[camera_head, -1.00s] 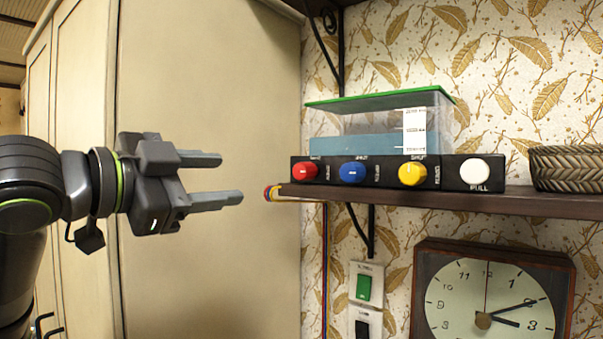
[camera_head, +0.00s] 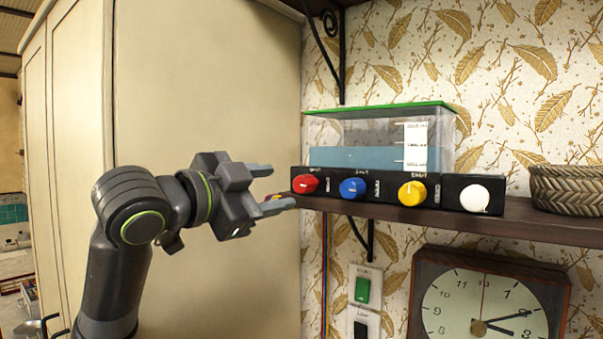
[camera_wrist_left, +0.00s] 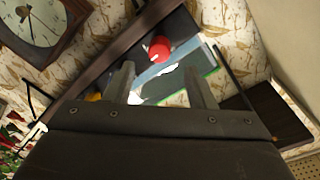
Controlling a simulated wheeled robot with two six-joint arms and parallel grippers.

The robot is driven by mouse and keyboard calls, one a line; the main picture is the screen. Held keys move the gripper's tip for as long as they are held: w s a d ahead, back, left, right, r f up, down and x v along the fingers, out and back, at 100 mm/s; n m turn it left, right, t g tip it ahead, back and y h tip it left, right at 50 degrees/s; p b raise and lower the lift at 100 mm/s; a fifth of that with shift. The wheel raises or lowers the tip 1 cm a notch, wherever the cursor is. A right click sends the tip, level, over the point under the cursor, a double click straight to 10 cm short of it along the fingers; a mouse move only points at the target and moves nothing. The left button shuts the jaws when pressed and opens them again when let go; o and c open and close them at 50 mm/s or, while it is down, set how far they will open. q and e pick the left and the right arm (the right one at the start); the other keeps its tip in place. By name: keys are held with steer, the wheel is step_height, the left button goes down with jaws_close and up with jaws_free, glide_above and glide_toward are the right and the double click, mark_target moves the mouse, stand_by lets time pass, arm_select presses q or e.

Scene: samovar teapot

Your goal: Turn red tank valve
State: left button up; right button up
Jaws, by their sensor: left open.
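The red tank valve (camera_head: 305,184) is a round knob at the left end of a black panel (camera_head: 334,187) on the front of the clear tank (camera_head: 380,140). The tank has a green lid and holds blue liquid. My left gripper (camera_head: 279,187) is open and empty, just left of the red valve, its fingers pointing right towards it. In the left wrist view the red valve (camera_wrist_left: 160,49) lies beyond the fingertips, roughly in line with the gap of my left gripper (camera_wrist_left: 158,74). The fingers look apart from the valve. My right gripper is not in view.
A blue knob (camera_head: 353,188), a yellow knob (camera_head: 412,193) and a white knob (camera_head: 474,198) sit along the panel. The dark shelf (camera_head: 450,218) runs beneath, with a woven basket (camera_head: 567,189) at right. A clock (camera_head: 484,309) and switches (camera_head: 362,289) are below.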

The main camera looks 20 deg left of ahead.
mark_target(299, 185)
arm_select(q)
steer(key=p+x, duration=0.2)
steer(key=x, duration=0.4)
steer(key=shift+r+p, duration=0.1)
steer(key=shift+p, duration=0.25)
steer(key=shift+x, duration=0.8)
steer(key=c, duration=1)
steer(key=shift+o, duration=0.2)
